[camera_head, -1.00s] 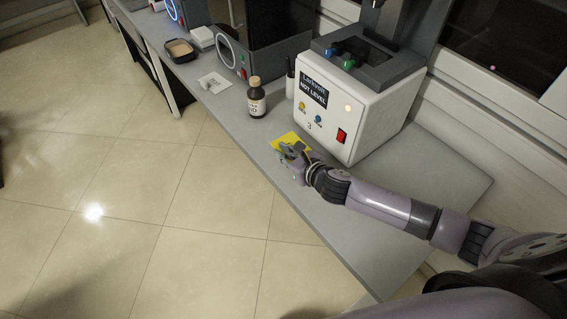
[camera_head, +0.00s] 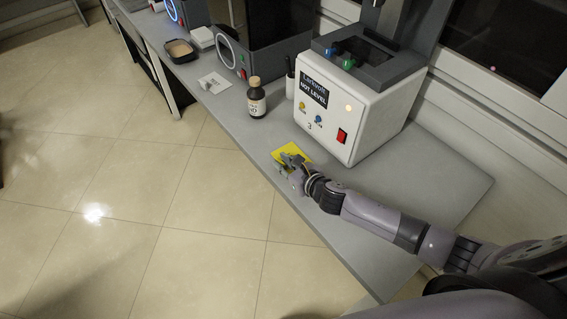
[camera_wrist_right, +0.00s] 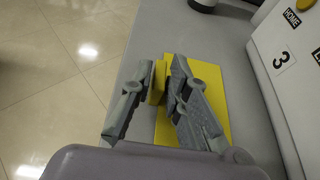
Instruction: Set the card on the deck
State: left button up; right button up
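The yellow card (camera_head: 299,151) is at the front part of the grey bench, left of a white machine. In the right wrist view the flat yellow card (camera_wrist_right: 215,88) is under my right gripper, and a raised yellow piece (camera_wrist_right: 157,82) sits between the fingertips. My right gripper (camera_head: 290,160) appears shut on this raised piece, and its fingers hide part of the card. I cannot tell whether the card touches the bench. The machine has a dark recessed top (camera_head: 368,60), possibly the deck. My left gripper is not in view.
The white machine (camera_head: 330,110) reads "NOT LEVEL" and has a red switch. A brown bottle (camera_head: 256,98) and a small dark-and-white bottle (camera_head: 290,80) stand left of it. The bench (camera_head: 340,225) is clear in front of and right of the machine.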

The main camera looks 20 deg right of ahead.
jog(key=shift+o, duration=1.2)
jog(key=b+v, duration=0.2)
jog(key=v, duration=1.4)
jog(key=shift+s+f+b, duration=0.1)
jog(key=shift+s+b, duration=0.2)
jog(key=shift+b, duration=0.1)
jog(key=shift+s+d+r, duration=0.2)
jog(key=shift+s+r, duration=0.1)
jog(key=shift+s, duration=0.1)
